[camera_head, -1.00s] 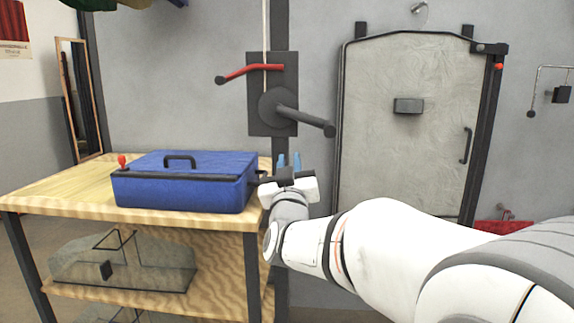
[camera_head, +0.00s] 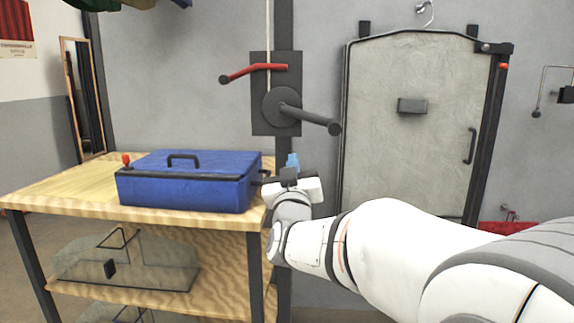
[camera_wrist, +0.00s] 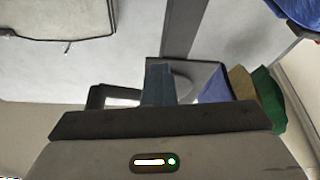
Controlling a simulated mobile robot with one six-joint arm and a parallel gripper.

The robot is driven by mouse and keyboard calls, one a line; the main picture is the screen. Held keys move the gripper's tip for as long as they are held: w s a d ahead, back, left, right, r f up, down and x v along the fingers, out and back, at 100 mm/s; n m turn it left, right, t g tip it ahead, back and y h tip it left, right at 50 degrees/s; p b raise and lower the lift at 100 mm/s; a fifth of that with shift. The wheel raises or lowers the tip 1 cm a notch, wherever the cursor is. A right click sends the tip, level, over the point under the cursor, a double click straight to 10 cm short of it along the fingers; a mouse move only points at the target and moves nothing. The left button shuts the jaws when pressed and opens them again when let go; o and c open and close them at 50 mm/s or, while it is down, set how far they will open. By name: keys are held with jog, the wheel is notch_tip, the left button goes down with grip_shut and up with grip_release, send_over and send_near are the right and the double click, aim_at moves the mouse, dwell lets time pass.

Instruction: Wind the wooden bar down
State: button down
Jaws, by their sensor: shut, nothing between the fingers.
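A winch is fixed to a dark post on the wall. Its dark plate (camera_head: 263,118) carries a round hub and a crank handle (camera_head: 318,121) that points right and slightly down. A red lever (camera_head: 262,69) sits above the hub, and a pale rope (camera_head: 269,30) runs up from the plate. My gripper (camera_head: 293,160) is below the crank with its blue fingertips together, apart from the handle. In the wrist view the shut fingertips (camera_wrist: 159,84) overlap a dark shape, probably the crank handle (camera_wrist: 97,96). I cannot make out the wooden bar.
A blue toolbox (camera_head: 190,180) stands on a wooden table (camera_head: 60,190), close left of my gripper. A grey door (camera_head: 410,150) is right of the winch. Green and blue cloth (camera_head: 130,4) hangs at the top left. Wall between winch and door is clear.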

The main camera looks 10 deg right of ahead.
jog(key=c, duration=2.1)
grip_release()
jog(key=o, duration=0.9)
jog(key=shift+p+v, duration=0.4)
jog(key=shift+v, duration=3.55)
jog(key=shift+c, duration=0.3)
